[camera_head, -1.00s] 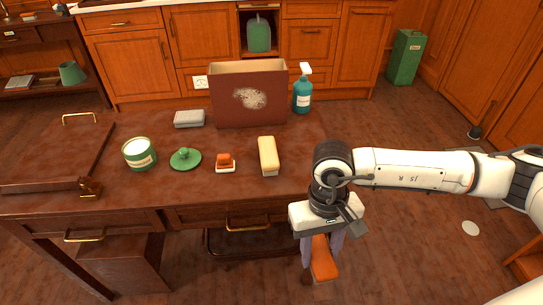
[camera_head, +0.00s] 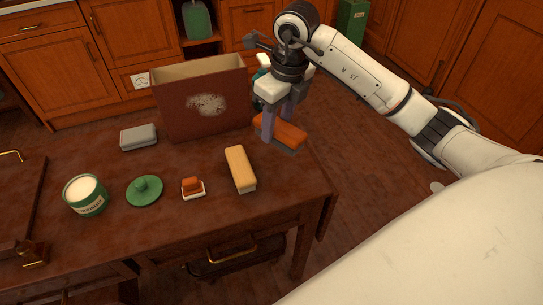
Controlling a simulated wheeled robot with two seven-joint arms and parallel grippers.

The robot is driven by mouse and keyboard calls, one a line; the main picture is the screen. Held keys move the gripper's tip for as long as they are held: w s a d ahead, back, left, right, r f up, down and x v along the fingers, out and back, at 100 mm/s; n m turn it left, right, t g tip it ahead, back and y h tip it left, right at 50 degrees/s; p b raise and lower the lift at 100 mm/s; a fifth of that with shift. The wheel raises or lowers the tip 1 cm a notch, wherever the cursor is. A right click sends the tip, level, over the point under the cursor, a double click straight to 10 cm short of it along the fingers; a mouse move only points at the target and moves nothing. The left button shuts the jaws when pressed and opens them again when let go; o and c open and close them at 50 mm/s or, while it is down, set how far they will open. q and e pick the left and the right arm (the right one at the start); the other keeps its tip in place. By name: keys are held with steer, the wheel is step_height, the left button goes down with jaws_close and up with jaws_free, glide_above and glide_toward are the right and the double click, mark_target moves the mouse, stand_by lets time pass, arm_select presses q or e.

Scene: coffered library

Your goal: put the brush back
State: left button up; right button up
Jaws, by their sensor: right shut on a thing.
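The orange brush (camera_head: 284,133), with a darker underside, is held between the two fingers of my right gripper (camera_head: 279,119). The gripper points down and is shut on it. In the head view the brush shows near the right end of the brown table (camera_head: 215,222), apparently raised above it, right of the box and behind the yellow block. How high it is I cannot tell. My left gripper is not in view.
An open dark red box (camera_head: 176,113) with a pale patch stands at the back, a spray bottle (camera_head: 262,68) partly hidden behind my gripper. A grey block (camera_head: 138,137), green tin (camera_head: 86,204), green lid (camera_head: 145,190), small orange-topped piece (camera_head: 192,187) and yellow block (camera_head: 240,167) lie in front.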

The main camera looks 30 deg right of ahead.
steer(key=shift+w+d+m, duration=0.2)
steer(key=shift+m, duration=0.2)
step_height(320, 180, down, 10)
steer(key=shift+d+r, duration=0.1)
steer(key=shift+r, duration=0.1)
steer(key=shift+f, duration=0.15)
steer(key=o, duration=0.9)
steer(key=r, duration=0.4)
steer(key=s+r, duration=0.1)
steer(key=r, duration=0.7)
steer(key=shift+s+d+r, duration=0.1)
steer(key=shift+s+d, duration=0.05)
steer(key=shift+s, duration=0.25)
